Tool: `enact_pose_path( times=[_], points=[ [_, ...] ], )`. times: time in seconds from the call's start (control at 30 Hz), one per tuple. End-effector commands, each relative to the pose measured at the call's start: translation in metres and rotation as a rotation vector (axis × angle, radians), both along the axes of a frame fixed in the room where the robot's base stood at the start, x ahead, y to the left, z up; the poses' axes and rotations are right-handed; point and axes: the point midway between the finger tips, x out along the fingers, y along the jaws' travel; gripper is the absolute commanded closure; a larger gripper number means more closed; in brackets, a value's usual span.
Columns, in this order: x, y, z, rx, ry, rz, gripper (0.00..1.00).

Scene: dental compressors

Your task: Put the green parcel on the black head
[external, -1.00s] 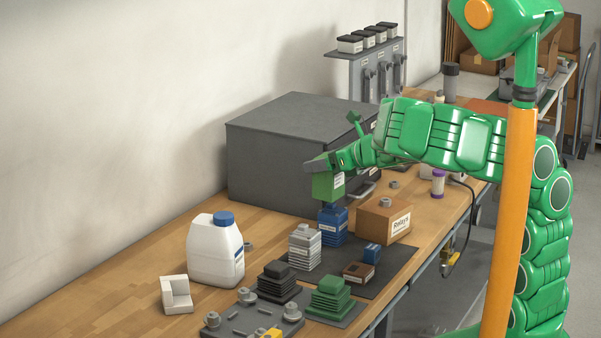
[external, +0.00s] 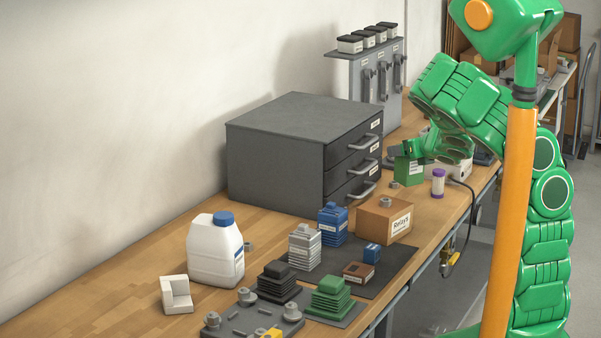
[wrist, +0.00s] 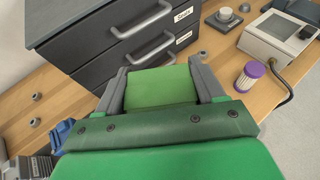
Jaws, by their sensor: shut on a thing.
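The green parcel (external: 408,171) is a box with a white label, held low over or at the bench right of the grey drawer cabinet; I cannot tell if it touches the bench. My gripper (external: 408,152) is shut on it. In the wrist view the parcel (wrist: 161,88) sits between the two grey fingers of my gripper (wrist: 162,84). The black head (external: 278,283), a stepped, ribbed block, stands near the front of the bench, far to the left of my gripper. Its top looks bare. It is not seen in the wrist view.
Blue (external: 333,224), grey (external: 304,247) and green (external: 331,298) ribbed heads stand near the black one. A cardboard box (external: 385,220), a white jug (external: 215,250) and the drawer cabinet (external: 275,150) flank them. A purple-capped jar (external: 438,183) is right of the parcel.

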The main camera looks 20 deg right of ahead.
Motion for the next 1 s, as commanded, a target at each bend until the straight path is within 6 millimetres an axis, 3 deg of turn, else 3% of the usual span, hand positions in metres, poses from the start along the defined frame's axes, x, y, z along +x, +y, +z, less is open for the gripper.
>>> enact_pose_path(
  times=[0.27,0.53,0.77,1.0],
  points=[
    [0.004,0.059,0.007,0.001,-0.003,0.181,0.67],
    [-0.009,0.144,0.015,-0.001,-0.008,0.433,0.67],
    [-0.039,0.226,0.024,-0.005,-0.013,0.686,0.67],
    [-0.089,0.301,0.029,-0.008,-0.012,0.957,0.67]
  ],
)
